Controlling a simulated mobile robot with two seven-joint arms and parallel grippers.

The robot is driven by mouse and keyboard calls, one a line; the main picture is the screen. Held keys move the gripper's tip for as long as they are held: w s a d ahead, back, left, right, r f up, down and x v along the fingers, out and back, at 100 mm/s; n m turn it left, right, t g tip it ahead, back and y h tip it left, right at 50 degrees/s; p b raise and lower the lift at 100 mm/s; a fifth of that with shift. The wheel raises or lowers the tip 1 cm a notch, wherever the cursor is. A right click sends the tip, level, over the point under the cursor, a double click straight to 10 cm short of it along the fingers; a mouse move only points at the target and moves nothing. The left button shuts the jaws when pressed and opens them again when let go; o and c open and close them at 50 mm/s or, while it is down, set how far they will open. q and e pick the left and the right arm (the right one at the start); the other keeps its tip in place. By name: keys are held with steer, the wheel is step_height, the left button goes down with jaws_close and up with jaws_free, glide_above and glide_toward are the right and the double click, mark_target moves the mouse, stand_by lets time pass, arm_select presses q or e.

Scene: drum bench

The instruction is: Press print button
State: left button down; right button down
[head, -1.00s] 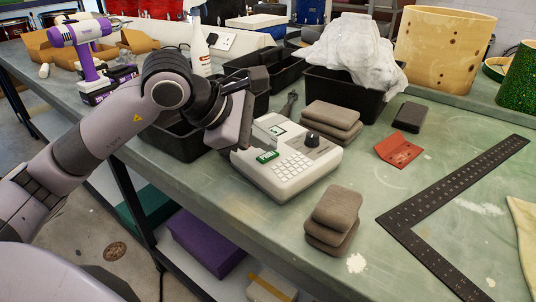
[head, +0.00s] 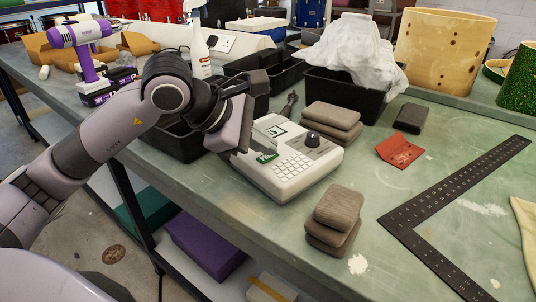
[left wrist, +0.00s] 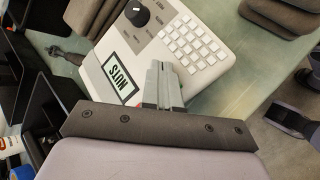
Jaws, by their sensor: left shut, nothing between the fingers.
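The label printer (head: 285,170), a white box with a keypad, a black knob, a small screen and a green print button (head: 267,156), stands on the bench in the head view. My right gripper is not in view.
Grey sponge-like blocks (head: 334,216) are stacked in front of the printer, with more (head: 332,121) behind it. A black bin (head: 345,97) with a white cloth stands behind. A black metal square (head: 430,240) and red card (head: 401,147) lie to the right.

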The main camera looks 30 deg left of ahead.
mark_target(264, 158)
arm_select(q)
steer(key=shift+r+p, duration=0.6)
steer(key=shift+r, duration=0.25)
step_height(264, 158, up, 6)
steer(key=p, duration=0.4)
stand_by(0.9)
